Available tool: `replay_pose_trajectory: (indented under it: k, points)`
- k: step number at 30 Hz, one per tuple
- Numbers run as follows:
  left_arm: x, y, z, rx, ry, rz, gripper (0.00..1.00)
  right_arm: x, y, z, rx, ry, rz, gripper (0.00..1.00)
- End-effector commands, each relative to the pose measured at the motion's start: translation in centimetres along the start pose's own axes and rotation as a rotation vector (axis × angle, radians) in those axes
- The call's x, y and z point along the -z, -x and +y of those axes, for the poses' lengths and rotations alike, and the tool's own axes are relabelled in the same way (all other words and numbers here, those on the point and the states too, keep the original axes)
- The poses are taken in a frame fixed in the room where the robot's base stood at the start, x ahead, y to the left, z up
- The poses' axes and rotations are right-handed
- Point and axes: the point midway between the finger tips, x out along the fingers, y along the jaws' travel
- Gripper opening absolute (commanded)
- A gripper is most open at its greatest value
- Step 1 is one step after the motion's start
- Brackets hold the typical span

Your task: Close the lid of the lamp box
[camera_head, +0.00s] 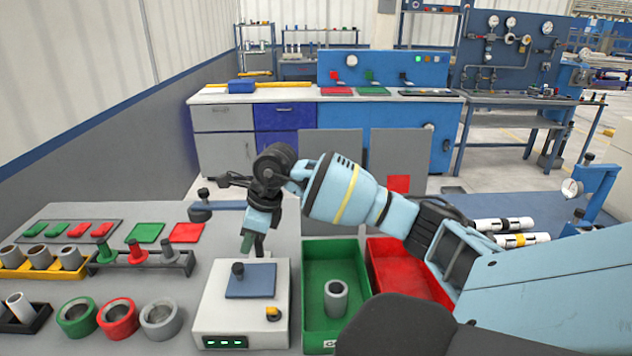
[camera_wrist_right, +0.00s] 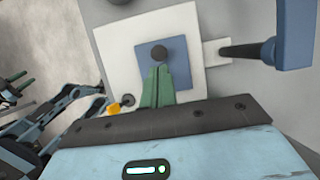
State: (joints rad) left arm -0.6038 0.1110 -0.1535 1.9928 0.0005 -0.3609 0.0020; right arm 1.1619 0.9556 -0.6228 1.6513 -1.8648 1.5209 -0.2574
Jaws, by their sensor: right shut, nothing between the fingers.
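The lamp box (camera_head: 240,312) is a white box on the grey table, with a row of green lights on its front and an orange knob on top. A blue-grey plate with a dark round knob, which looks like its lid (camera_head: 252,283), lies flat on top. It also shows in the right wrist view (camera_wrist_right: 180,67). My right gripper (camera_head: 250,244) is above the back of the box, pointing down. Its green fingers (camera_wrist_right: 157,82) are shut and empty, with tips beside the dark knob in the wrist view; I cannot tell whether they touch. My left gripper is not in view.
A green bin (camera_head: 311,272) holding a grey pipe (camera_head: 336,297) stands just right of the box, with a red bin (camera_head: 393,257) beyond. Coloured rings (camera_head: 118,318) and pipe racks (camera_head: 140,262) stand left. A blue bar with a dark knob (camera_head: 199,212) lies behind the box.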

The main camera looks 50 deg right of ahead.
Motion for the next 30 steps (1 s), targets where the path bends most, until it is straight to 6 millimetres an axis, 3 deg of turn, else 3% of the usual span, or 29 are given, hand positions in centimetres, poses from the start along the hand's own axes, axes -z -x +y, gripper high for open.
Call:
replay_pose_trajectory:
  k: [7, 10, 15, 30]
  points:
    - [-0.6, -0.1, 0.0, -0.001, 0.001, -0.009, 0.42, -2.1, -2.3, 0.1, -0.001, 0.002, 0.052, 0.00]
    - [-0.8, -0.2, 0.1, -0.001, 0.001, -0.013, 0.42, -2.5, -3.2, 0.1, -0.001, 0.001, 0.137, 0.00]
    - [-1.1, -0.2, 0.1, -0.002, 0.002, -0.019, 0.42, -2.8, -4.6, 0.0, 0.000, -0.001, 0.133, 0.00]
    - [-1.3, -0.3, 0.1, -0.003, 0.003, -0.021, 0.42, -3.3, -6.2, 0.0, 0.000, -0.001, 0.131, 0.00]
